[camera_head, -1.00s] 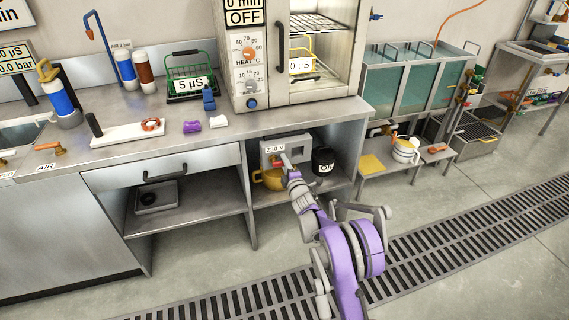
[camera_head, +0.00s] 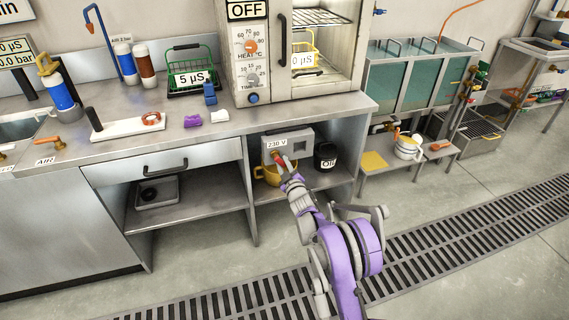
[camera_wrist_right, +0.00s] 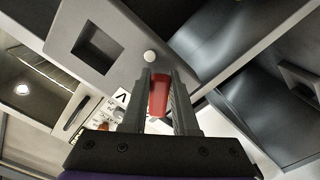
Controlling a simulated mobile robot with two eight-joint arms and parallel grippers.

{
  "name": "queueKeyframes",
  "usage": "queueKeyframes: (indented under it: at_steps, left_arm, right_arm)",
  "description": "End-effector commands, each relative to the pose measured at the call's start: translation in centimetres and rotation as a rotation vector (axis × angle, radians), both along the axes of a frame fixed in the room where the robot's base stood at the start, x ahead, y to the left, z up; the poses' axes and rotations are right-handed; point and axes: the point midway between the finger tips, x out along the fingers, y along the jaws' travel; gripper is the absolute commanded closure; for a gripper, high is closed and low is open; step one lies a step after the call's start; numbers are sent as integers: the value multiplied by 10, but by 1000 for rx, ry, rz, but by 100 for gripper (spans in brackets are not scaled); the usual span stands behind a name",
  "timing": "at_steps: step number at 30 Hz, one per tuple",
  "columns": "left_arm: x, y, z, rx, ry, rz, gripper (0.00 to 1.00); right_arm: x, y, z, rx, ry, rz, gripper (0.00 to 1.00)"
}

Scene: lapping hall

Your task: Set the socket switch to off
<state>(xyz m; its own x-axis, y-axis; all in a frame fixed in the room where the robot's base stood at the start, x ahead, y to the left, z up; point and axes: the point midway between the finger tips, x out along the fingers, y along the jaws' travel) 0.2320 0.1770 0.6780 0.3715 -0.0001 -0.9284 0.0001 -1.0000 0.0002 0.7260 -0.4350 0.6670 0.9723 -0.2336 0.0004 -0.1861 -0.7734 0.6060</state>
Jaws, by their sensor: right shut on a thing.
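The socket box (camera_head: 299,137) is a grey panel with a "230 V" label and a dark square opening, in the open bay under the bench. In the right wrist view its panel (camera_wrist_right: 126,28) fills the upper left, tilted, with a white round dot beside the red part. My right gripper (camera_head: 284,168) is at the front of the box. In the right wrist view the gripper (camera_wrist_right: 158,98) is shut on the red switch (camera_wrist_right: 158,94), which sits between its fingers. The switch's setting cannot be read. My left gripper is not in view.
A yellow mug (camera_head: 268,175) stands just left of my right gripper, and a black "Oil" jar (camera_head: 325,156) just right. The bench top edge (camera_head: 300,118) overhangs the bay. An oven (camera_head: 247,60) stands above. The floor in front is clear.

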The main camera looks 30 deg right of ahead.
Motion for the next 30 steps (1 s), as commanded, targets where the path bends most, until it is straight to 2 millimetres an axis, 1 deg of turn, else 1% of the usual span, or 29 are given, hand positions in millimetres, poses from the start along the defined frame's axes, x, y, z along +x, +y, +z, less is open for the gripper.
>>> queueKeyframes:
  at_steps: [6, 15, 21, 30]
  left_arm:
    - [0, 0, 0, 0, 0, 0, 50]
    - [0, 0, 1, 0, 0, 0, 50]
    - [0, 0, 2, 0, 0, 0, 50]
    - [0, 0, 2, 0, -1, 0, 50]
  right_arm:
    - [1, 6, -4, 202, -47, 0, 100]
    - [3, 14, -7, 443, -105, -1, 100]
    - [4, 18, -7, 556, -132, -1, 100]
    - [5, 21, -8, 638, -152, -1, 100]
